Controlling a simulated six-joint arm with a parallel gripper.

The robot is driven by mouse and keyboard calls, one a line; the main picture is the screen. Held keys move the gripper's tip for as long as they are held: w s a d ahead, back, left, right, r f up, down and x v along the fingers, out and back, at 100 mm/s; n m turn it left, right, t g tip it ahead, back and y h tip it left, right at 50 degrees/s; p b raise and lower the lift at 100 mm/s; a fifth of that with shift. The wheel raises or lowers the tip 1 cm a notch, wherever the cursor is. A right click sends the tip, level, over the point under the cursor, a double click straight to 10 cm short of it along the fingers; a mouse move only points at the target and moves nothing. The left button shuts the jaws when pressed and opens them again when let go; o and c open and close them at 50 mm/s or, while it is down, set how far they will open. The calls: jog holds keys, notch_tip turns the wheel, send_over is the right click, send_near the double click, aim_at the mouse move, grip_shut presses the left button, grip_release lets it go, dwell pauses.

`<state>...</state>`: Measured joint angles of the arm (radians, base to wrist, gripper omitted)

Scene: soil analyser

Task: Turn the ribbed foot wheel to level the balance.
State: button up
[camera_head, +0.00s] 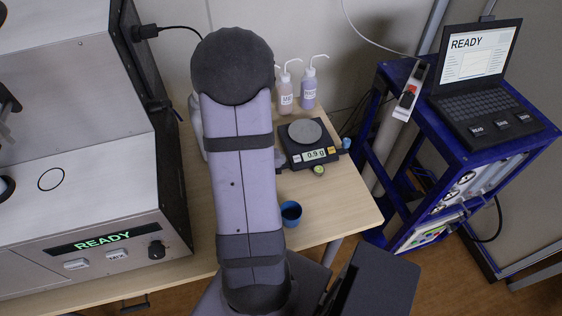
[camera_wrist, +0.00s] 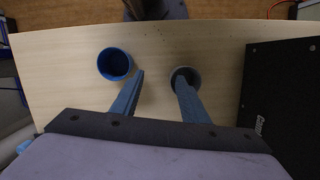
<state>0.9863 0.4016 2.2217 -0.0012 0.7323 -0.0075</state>
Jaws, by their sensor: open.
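The balance (camera_head: 304,149) stands on the wooden table in the head view, with a round grey pan and a display reading 0.9 g. A small green round part (camera_head: 319,169) is at its front edge. My arm hides the area left of the balance. My gripper (camera_wrist: 156,82) shows in the wrist view, its two fingers apart with nothing held between them, above the table. The balance is not clearly visible there.
A blue cup (camera_wrist: 115,64) is by the left finger; a grey cup (camera_wrist: 187,76) is at the right fingertip, contact unclear. Two wash bottles (camera_head: 308,89) stand behind the balance. The analyser (camera_head: 100,215) is left; a blue cart (camera_head: 455,150) with a laptop is right.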

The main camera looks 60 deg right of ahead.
jog(key=d+f+m+b, duration=0.1)
jog(key=d+f, duration=0.2)
jog(key=d, duration=0.9)
jog(key=w+d+r, duration=0.1)
jog(key=d, duration=0.1)
jog(key=w+d+r+n+t+h, duration=0.1)
jog(key=d+r, duration=0.1)
jog(key=d, duration=0.1)
jog(key=w+d+r+n+h, duration=0.1)
jog(key=d+r, duration=0.1)
jog(key=d, duration=0.1)
jog(key=shift+w+d+r, duration=0.1)
jog(key=shift+w+r, duration=0.05)
jog(key=shift+w, duration=0.1)
jog(key=shift+s+a+n, duration=0.15)
jog(key=shift+a+n, duration=0.25)
jog(key=shift+n, duration=0.2)
jog(key=shift+f+p, duration=0.9)
jog(key=shift+f, duration=2.9)
grip_shut()
